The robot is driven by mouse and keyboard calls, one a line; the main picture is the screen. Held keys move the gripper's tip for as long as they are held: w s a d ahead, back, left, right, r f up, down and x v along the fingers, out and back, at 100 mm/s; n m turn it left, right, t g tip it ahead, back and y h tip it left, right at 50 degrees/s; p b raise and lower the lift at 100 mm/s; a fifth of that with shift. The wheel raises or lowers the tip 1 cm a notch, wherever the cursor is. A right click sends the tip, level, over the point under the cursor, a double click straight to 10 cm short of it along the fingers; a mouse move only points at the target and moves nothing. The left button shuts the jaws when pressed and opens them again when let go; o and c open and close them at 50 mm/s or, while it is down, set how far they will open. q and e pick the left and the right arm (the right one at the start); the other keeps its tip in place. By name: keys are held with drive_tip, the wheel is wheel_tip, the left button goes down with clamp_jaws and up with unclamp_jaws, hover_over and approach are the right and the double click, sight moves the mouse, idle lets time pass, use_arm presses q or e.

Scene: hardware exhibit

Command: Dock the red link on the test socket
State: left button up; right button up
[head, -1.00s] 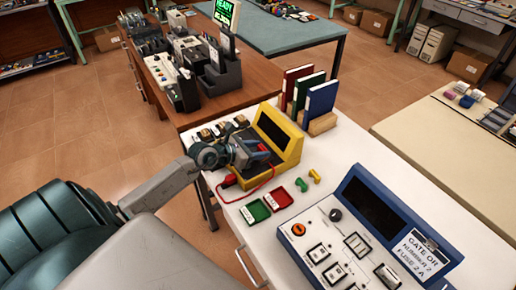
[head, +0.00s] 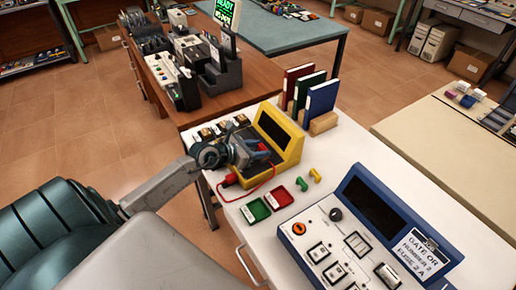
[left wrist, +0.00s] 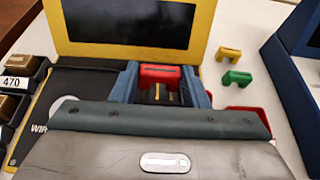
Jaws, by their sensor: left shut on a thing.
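My left gripper (head: 254,156) is over the black panel of the yellow tester (head: 291,158). In the left wrist view its two blue-grey fingers (left wrist: 160,82) are closed on the red link (left wrist: 158,72), one on each side. A dark piece with brass-coloured strips, seemingly the test socket (left wrist: 158,95), shows between the fingers just below the link in the picture. I cannot tell whether the link touches it. The gripper body hides the lower panel, and the link is not clear in the head view. My right gripper is not in view.
A yellow link (head: 315,175) and a green link (head: 301,184) lie right of the tester. Green (head: 256,211) and red (head: 279,197) trays, a red cable and the blue gate box (head: 377,215) are nearby. Books (head: 321,98) stand behind; small black blocks (left wrist: 15,82) sit left.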

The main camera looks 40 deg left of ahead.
use_arm(q)
drive_tip(key=shift+f+b, duration=0.35)
drive_tip(key=shift+f, duration=0.2)
drive_tip(key=o, duration=0.7)
drive_tip(key=shift+p+v, duration=0.65)
drive_tip(key=shift+v, duration=0.15)
drive_tip(key=shift+p+v, duration=1.2)
drive_tip(key=shift+v, duration=0.85)
drive_tip(key=shift+p+v, duration=1.15)
drive_tip(key=shift+v, duration=1.4)
drive_tip(key=shift+s+a+r, duration=0.1)
